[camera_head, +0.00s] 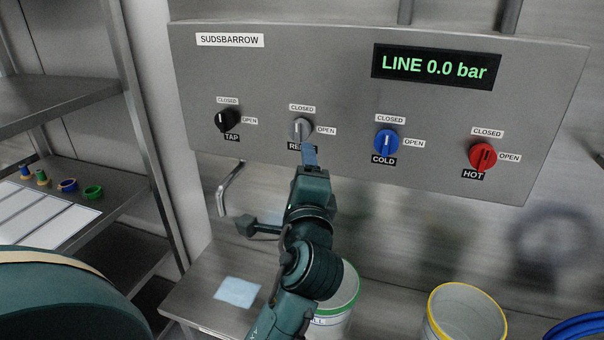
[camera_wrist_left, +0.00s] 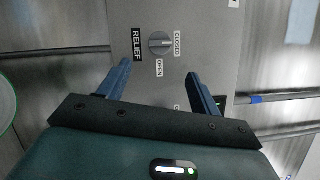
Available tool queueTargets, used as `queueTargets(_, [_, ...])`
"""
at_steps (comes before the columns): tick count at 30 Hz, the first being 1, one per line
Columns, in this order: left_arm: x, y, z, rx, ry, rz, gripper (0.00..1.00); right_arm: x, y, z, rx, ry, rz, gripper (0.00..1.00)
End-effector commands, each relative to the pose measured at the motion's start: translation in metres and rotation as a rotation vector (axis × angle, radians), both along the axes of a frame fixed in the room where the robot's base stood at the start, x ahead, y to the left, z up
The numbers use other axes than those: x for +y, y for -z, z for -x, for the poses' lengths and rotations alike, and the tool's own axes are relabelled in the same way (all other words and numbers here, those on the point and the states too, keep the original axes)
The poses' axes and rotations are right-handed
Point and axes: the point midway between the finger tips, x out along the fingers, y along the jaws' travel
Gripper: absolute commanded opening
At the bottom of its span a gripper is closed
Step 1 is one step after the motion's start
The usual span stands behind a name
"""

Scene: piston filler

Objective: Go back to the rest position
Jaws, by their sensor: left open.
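My left gripper (camera_head: 309,152) is in front of the panel, just below the grey RELIEF knob (camera_head: 302,130). In the left wrist view its two blue fingers (camera_wrist_left: 158,74) are spread apart with nothing between them. The RELIEF knob (camera_wrist_left: 159,42) shows beyond the fingertips, apart from them, its pointer line towards the CLOSED label. My right gripper is not in view.
The steel panel (camera_head: 340,75) also carries a black TAP knob (camera_head: 228,120), blue COLD knob (camera_head: 386,142) and red HOT knob (camera_head: 482,156). Its display (camera_head: 436,67) reads LINE 0.0 bar. Below stand a green-rimmed bucket (camera_head: 346,300) and a yellow-rimmed one (camera_head: 465,315). Shelves (camera_head: 60,95) stand left.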

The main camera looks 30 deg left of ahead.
Motion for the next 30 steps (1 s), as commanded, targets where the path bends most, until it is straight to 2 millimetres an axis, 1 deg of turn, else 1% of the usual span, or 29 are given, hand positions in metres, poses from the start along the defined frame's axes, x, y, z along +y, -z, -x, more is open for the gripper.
queueTargets(9, [0.0,0.002,-0.001,0.001,0.005,0.004,0.64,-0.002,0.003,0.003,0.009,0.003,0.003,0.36])
queueTargets(11, [-0.003,0.01,-0.002,0.006,0.027,0.022,0.64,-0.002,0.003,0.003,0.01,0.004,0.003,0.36])
queueTargets(13, [-0.011,0.031,-0.005,0.019,0.081,0.08,0.64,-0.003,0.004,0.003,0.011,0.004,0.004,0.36])
queueTargets(14, [-0.016,0.044,-0.006,0.026,0.115,0.118,0.64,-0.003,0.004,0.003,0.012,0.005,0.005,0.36])
queueTargets(17, [-0.038,0.104,-0.004,0.066,0.249,0.321,0.64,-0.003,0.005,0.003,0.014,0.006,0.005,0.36])
queueTargets(18, [-0.049,0.132,0.001,0.087,0.301,0.43,0.64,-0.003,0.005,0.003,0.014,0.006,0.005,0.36])
queueTargets(20, [-0.066,0.174,0.014,0.118,0.363,0.617,0.64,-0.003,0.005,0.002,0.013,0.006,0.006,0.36])
queueTargets(21, [-0.076,0.201,0.026,0.138,0.389,0.749,0.64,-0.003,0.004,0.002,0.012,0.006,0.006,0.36])
queueTargets(23, [-0.09,0.237,0.048,0.167,0.406,0.954,0.64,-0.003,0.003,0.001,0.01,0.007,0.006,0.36])
queueTargets(24, [-0.099,0.259,0.064,0.182,0.401,1.092,0.64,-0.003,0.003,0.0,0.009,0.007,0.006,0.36])
queueTargets(26, [-0.109,0.287,0.089,0.2,0.374,1.285,0.64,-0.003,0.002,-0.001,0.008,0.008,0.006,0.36])
queueTargets(27, [-0.115,0.301,0.104,0.206,0.348,1.403,0.64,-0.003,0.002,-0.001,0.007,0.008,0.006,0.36])
queueTargets(30, [-0.124,0.327,0.138,0.208,0.27,1.639,0.64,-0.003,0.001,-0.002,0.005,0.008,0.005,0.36])
